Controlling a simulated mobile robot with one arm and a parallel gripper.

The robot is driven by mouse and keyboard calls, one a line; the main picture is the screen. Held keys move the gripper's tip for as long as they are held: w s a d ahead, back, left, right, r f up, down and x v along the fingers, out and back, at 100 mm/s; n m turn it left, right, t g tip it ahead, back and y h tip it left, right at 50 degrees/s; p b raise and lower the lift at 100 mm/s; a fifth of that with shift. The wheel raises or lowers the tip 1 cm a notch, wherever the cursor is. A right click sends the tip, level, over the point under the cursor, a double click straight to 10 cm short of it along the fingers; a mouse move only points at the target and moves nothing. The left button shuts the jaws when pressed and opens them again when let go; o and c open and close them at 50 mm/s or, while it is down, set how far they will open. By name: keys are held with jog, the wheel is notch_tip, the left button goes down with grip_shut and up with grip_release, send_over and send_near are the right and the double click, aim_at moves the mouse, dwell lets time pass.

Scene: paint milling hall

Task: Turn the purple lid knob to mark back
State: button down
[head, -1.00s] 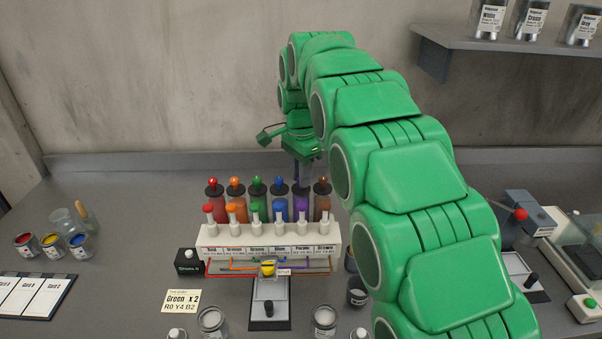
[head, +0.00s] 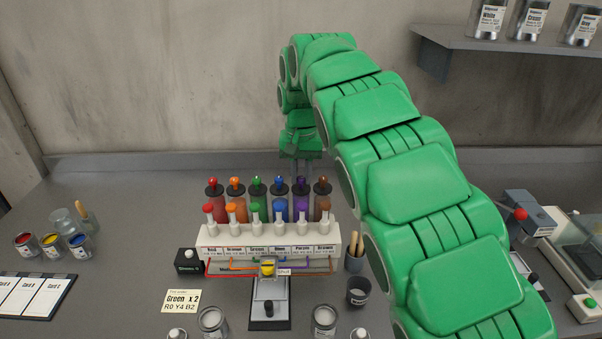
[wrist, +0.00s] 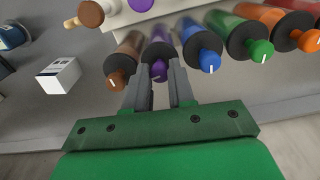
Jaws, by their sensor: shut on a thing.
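The purple lid knob (head: 301,182) tops the purple bottle in the back row, second from the right in the head view. In the wrist view the purple knob (wrist: 159,71) sits between the fingertips, with a short white mark towards the picture's lower edge. My gripper (head: 302,171) comes down over it from above and is shut on it. In the wrist view my gripper's fingers (wrist: 160,73) stand on both sides of the knob. The back mark itself cannot be made out.
The blue knob (wrist: 210,62) and brown knob (wrist: 116,81) flank the purple one closely. A white rack (head: 267,234) with smaller capped bottles stands in front. A tool cup (head: 355,258) stands to its right. The wall rises behind the bench.

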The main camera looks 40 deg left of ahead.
aim_at(301, 177)
jog(key=n, duration=0.4)
jog(key=shift+n, duration=0.3)
jog(key=n, duration=0.3)
jog(key=shift+n, duration=0.4)
jog(key=n, duration=0.4)
jog(key=shift+n, duration=1.6)
jog(key=c, duration=1)
grip_release()
jog(key=shift+o, duration=0.2)
jog(key=shift+r, duration=0.1)
jog(key=shift+r, duration=2.75)
